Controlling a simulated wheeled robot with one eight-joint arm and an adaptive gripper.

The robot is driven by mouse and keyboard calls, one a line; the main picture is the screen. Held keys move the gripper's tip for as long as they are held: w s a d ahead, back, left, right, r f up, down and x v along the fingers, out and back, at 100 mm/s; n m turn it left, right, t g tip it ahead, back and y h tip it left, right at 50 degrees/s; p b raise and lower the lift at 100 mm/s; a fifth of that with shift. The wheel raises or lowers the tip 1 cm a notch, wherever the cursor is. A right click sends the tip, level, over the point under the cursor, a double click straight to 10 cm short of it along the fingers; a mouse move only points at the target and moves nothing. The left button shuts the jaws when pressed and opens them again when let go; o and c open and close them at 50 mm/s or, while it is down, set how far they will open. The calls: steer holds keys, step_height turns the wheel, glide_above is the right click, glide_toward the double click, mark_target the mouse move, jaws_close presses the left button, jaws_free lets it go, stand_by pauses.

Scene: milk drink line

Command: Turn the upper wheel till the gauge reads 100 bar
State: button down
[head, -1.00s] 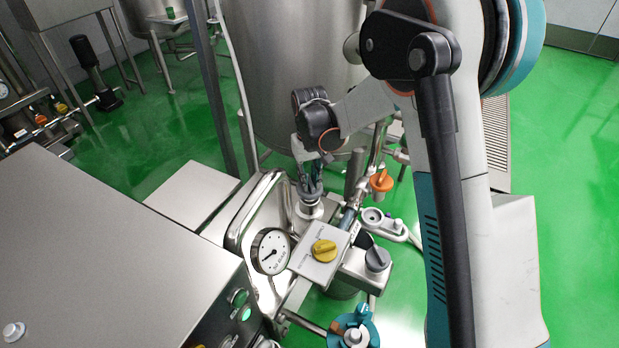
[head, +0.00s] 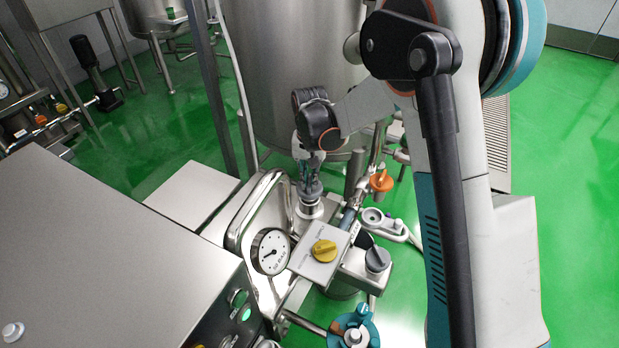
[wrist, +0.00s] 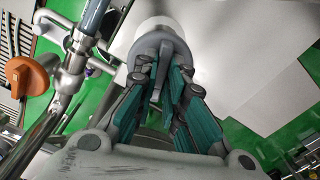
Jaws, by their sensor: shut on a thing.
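The upper wheel (head: 311,193), a grey round handwheel with a raised bar across it, sits on a pale collar on the machine. It also shows in the wrist view (wrist: 150,45). My gripper (head: 307,178) reaches down onto it from above. In the wrist view my gripper's teal-padded fingers (wrist: 166,78) are closed on the wheel's raised bar, one on each side. The gauge (head: 271,251) is a round white dial to the lower left of the wheel. Its dark needle points to the lower left; the figures are too small to read.
A yellow knob (head: 324,250) on a grey box stands just below the wheel. An orange valve handle (head: 381,181) is to the right. A blue handwheel (head: 354,327) is at the bottom. A bent metal rail (head: 236,226) stands left of the wheel, and a large tank (head: 290,70) behind.

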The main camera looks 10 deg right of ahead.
mark_target(309, 181)
steer(key=shift+m, duration=2.1)
steer(key=c, duration=1.7)
jaws_free()
steer(key=shift+o, duration=0.2)
step_height(309, 181, up, 12)
